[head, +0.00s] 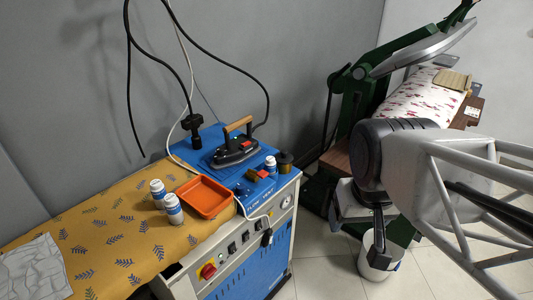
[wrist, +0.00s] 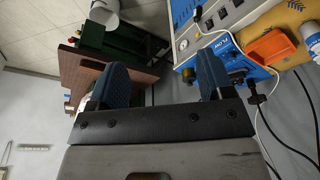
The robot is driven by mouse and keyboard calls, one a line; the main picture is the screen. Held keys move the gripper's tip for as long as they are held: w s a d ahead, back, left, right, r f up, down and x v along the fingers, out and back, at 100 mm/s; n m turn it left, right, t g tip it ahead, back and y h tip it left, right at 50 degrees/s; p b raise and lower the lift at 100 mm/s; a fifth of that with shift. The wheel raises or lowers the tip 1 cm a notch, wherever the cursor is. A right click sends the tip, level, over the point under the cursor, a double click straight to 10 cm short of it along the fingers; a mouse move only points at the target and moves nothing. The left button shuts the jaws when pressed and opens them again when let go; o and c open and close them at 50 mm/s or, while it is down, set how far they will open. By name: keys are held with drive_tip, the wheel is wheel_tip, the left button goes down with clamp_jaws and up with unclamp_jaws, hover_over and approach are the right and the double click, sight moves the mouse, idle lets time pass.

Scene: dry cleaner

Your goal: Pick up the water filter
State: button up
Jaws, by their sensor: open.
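I cannot tell for sure which thing is the water filter. In the head view, two small white bottles with blue labels stand on the yellow patterned cloth, one (head: 158,188) behind the other (head: 173,208). A third white bottle (head: 270,165) stands on the blue ironing unit, next to a dark spool (head: 284,161) and small coloured items. My gripper is at the right in the head view, clear of all of these; its fingers are partly hidden there. In the wrist view my gripper (wrist: 160,80) has its two blue fingers wide apart, with nothing between them.
An orange tray (head: 204,197) lies beside the bottles. An iron (head: 235,150) with a wooden handle stands behind it, near hanging cables. A green press (head: 350,100) stands at the back right. A white bucket (head: 367,262) is on the floor. Grey cloth (head: 33,270) lies front left.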

drive_tip(key=w+a+f+n+g+y, duration=0.1)
drive_tip(key=w+a+n+g+y, duration=0.25)
drive_tip(key=w, duration=0.85)
drive_tip(key=n+t+y, duration=0.3)
drive_tip(key=n+y, duration=0.6)
drive_tip(key=n, duration=0.4)
approach(275, 162)
drive_tip(key=shift+m+h, duration=0.25)
drive_tip(key=x, duration=0.4)
drive_tip(key=shift+a+r, duration=0.15)
drive_tip(key=shift+a, duration=0.05)
drive_tip(key=shift+x, duration=1.3)
drive_tip(key=shift+x, duration=2.6)
